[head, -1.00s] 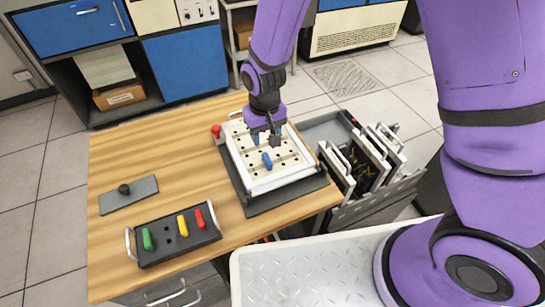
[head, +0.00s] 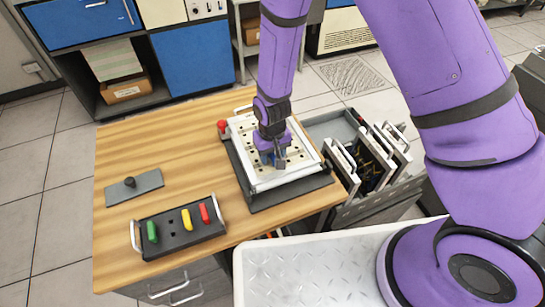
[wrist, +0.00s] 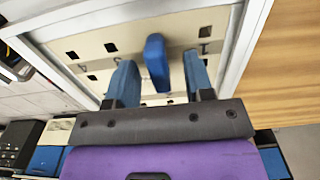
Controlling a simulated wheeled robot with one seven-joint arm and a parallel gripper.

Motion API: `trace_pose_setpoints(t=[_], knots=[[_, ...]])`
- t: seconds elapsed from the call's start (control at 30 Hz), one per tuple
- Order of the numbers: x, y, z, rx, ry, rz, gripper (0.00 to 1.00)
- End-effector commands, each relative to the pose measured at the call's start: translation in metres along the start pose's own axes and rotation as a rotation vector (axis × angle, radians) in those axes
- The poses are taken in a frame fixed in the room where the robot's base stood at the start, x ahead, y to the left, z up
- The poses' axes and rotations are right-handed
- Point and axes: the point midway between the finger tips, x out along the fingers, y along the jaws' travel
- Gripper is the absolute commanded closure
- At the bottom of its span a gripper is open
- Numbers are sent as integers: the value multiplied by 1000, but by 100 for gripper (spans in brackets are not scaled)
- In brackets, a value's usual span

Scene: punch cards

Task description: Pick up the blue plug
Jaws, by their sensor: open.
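The blue plug (wrist: 156,62) stands on a cream board with dark holes (wrist: 92,44) in the wrist view, between the two fingers. My gripper (wrist: 158,82) is open, with one blue-tipped finger on each side of the plug. A gap shows on both sides, so neither finger appears to touch it. In the head view my gripper (head: 273,160) points down over the board (head: 299,163), and it mostly hides the plug there.
A black holder (head: 180,241) with green, yellow and red plugs lies at the table's front. A dark plate with a knob (head: 134,188) lies at left. A red knob (head: 222,126) is beside the board. A drawer with upright handled panels (head: 345,165) stands at right.

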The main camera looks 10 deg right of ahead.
Motion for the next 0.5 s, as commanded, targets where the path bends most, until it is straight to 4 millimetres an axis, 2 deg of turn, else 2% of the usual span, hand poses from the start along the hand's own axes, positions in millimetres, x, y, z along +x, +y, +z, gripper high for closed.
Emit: trace_pose_setpoints(t=[0.3, 0.37, 0.5], knots=[[5, 0, 0, 0, 0, 0, 52], [5, 0, 0, 0, 0, 0, 64], [5, 0, 0, 0, 0, 0, 96]])
